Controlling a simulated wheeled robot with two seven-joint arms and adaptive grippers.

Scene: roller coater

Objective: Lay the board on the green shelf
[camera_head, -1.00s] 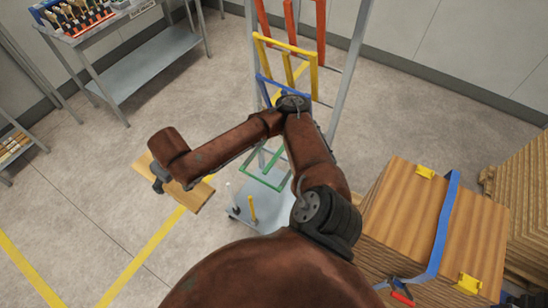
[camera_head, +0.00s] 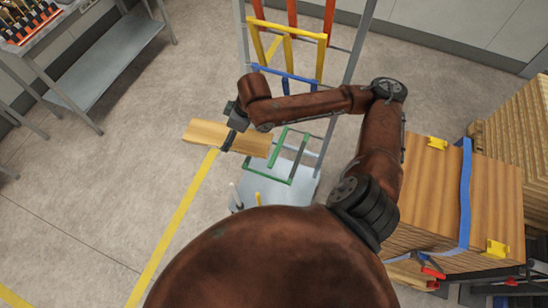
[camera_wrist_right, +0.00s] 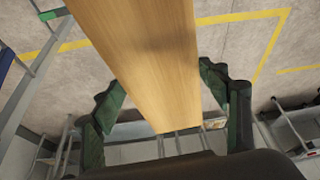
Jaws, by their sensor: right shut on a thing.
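My right gripper (camera_head: 229,139) is shut on the light wooden board (camera_head: 196,132), around its middle. The board is held in the air, long side running left to right, with its right end close to the green shelf (camera_head: 278,181) in the head view. The green shelf is an open bar frame low on the rack, under the blue one. In the right wrist view the board (camera_wrist_right: 150,45) passes between the fingers of the gripper (camera_wrist_right: 165,105), and a bit of green (camera_wrist_right: 50,15) shows at top left. My left gripper is out of view.
The grey rack also carries blue (camera_head: 285,74), yellow (camera_head: 288,31) and red (camera_head: 330,18) shelves above the green one. Strapped wooden boards (camera_head: 430,195) are stacked at right. A grey table (camera_head: 105,65) stands at upper left. The floor between is clear.

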